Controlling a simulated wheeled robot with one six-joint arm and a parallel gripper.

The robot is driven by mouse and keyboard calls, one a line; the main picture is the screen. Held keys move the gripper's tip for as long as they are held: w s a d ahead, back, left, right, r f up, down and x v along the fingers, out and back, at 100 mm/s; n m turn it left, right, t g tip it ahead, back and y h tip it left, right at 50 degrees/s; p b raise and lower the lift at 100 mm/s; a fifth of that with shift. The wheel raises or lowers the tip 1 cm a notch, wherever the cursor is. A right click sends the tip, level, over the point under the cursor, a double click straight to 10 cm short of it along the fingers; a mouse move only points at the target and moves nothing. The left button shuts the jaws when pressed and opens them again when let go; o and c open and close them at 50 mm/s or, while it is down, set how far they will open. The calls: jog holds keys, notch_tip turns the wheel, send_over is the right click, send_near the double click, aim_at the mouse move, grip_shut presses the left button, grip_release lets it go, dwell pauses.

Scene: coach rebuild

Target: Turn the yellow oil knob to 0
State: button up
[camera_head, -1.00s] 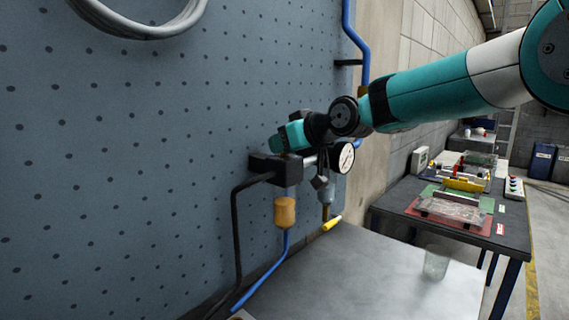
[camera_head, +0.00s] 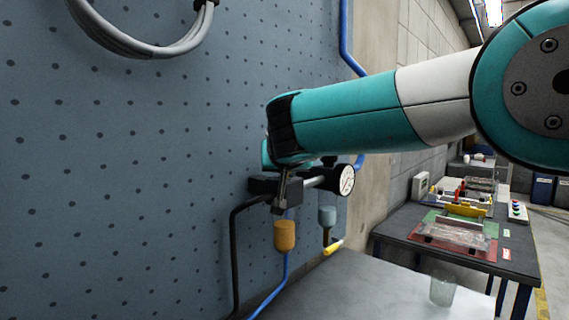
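The air unit on the blue pegboard wall has a black block (camera_head: 262,185), a round white pressure gauge (camera_head: 346,179) on its right, an amber bowl (camera_head: 285,236) and a grey-blue bowl (camera_head: 327,215) below. I cannot make out a yellow oil knob or its scale; the top of the unit is largely hidden behind my arm. My gripper (camera_head: 281,200) is at the unit's front, above the amber bowl, with grey finger parts pointing down. It looks close to the block, but I cannot tell whether it touches or holds anything.
A yellow-tipped lever (camera_head: 333,247) sticks out below the grey-blue bowl. A black hose and blue tubes run from the unit. A grey table (camera_head: 350,290) with a clear glass (camera_head: 443,290) stands below. A dark workbench (camera_head: 420,249) with parts is at right.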

dwell(0.5)
jog(key=o, duration=0.9)
jog(key=b+v, duration=0.4)
jog(key=v, duration=1.3)
jog(key=shift+s+a+r, duration=0.1)
jog(key=shift+s+a, duration=0.05)
